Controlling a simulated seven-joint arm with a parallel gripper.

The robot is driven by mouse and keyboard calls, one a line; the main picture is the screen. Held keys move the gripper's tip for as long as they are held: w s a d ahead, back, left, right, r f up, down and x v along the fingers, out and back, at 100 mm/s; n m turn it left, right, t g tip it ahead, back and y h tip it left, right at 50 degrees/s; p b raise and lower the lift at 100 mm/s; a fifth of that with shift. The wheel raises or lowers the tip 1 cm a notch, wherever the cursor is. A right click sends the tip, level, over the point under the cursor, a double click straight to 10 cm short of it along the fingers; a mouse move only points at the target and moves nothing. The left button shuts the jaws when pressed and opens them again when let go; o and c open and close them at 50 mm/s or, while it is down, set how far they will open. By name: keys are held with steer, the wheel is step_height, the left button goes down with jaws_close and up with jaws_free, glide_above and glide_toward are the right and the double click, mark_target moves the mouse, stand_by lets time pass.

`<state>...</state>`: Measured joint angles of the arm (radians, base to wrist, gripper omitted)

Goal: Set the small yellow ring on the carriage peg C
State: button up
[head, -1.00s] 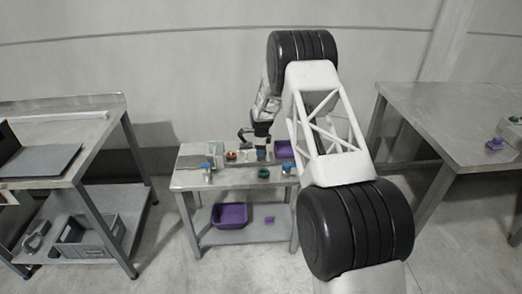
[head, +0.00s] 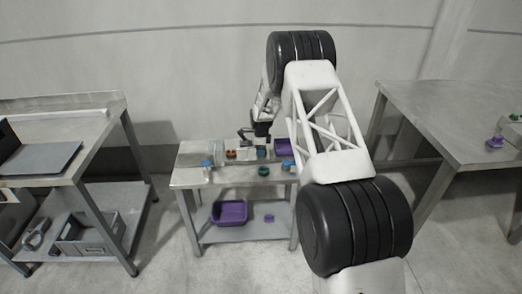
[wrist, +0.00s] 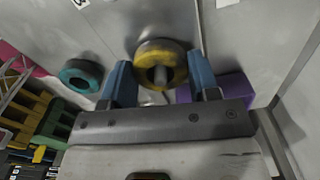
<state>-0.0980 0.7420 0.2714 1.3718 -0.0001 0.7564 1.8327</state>
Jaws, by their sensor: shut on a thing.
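The small yellow ring (wrist: 148,53) shows in the wrist view, worn and dark at its lower edge, between the two blue fingers of my gripper (wrist: 161,82). My gripper is shut on it. A grey rounded post shows inside the ring's hole; I cannot tell whether it stands through the ring or below it. In the head view my gripper (head: 262,151) is low over the small metal table's top, and the ring cannot be made out there. I cannot tell which peg is peg C.
A teal ring (wrist: 82,75) lies left of my gripper; a purple block (wrist: 235,89) is close to the right finger. Yellow and green pieces (wrist: 20,115) are at lower left. A purple bin (head: 230,212) stands on the small table's (head: 185,179) lower shelf. Larger tables flank it.

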steer(key=shift+f, duration=0.1)
stand_by(0.5)
steer(key=o, duration=1.3)
steer(key=shift+c, duration=0.2)
steer(key=shift+r, duration=3.7)
